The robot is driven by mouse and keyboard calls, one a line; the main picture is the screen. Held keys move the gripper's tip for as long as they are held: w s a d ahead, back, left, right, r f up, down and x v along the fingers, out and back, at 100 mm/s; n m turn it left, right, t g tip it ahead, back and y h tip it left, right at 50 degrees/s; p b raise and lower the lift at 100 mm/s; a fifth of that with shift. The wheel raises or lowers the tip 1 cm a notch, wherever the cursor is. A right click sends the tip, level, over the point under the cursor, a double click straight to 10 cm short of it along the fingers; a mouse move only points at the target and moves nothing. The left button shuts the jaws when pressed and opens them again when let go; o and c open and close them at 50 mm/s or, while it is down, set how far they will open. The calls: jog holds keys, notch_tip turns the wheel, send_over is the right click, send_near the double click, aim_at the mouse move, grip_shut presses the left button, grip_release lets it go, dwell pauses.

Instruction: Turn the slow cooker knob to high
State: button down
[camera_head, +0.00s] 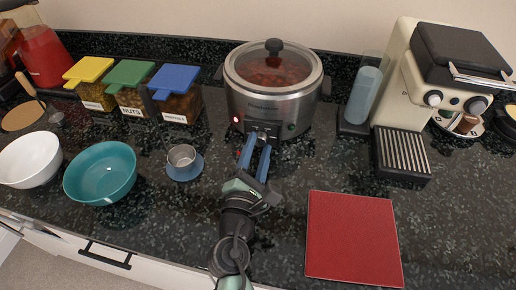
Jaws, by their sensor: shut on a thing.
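The slow cooker (268,104) stands at the back middle of the counter. It has a silver body, a glass lid with a dark knob, and dark red food inside. A small red light (236,118) glows on the left of its front. My gripper (258,143) reaches up to the front of the cooker from below. Its blue fingers are shut on the control knob (263,131) at the low front middle. The fingers hide most of the knob, and its setting cannot be read. A dark round spot (292,126) shows to the right.
A red board (352,237) lies at the right front. A coffee machine (428,85) stands at the back right. A small cup (182,156) on a blue saucer, a teal bowl (100,186), a white bowl (28,162) and lidded containers (132,92) stand left.

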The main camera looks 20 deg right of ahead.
jog(key=shift+f, duration=0.1)
jog(key=shift+c, duration=2.2)
grip_release()
jog(key=shift+a, duration=0.1)
jog(key=b+v, duration=0.1)
jog(key=v, duration=1.2)
jog(key=shift+b, duration=0.3)
